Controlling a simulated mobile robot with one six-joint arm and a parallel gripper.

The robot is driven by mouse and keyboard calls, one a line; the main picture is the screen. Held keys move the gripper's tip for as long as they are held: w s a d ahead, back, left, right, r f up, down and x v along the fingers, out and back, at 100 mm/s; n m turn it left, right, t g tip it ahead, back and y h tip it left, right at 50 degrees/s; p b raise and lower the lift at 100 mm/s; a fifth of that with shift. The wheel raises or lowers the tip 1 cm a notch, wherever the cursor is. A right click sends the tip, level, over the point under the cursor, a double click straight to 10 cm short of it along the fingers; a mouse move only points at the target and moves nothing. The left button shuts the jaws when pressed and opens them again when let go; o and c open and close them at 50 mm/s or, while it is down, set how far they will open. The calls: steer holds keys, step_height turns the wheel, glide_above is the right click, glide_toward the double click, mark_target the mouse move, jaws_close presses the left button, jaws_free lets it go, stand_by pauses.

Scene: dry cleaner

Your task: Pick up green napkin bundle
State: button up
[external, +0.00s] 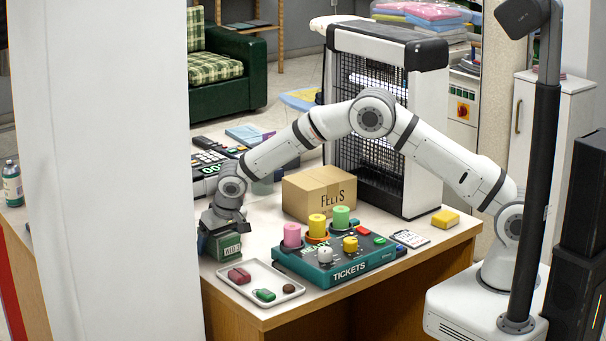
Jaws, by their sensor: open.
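A small green bundle (264,295), which looks like the napkin bundle, lies in a white tray (254,284) at the desk's front left corner. A dark red bundle (239,276) lies to its left and a small brown item (288,288) to its right. My gripper (221,228) is open and points down at the desk's left end, behind and left of the tray, apart from the green bundle. A dark green labelled box (224,247) is right at the gripper; I cannot tell whether it sits between the fingers. The fingertips are hard to make out.
A teal ticket box (335,268) with pink, yellow and green rolls stands right of the tray. A cardboard box (320,193) and a tall black-grilled unit (385,110) stand behind. A white pillar (100,180) rises left of the desk. A yellow block (445,219) lies at right.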

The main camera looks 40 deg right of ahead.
stand_by(0.3)
steer(key=c, duration=1.1)
steer(key=shift+c, duration=0.2)
steer(key=shift+r, duration=0.1)
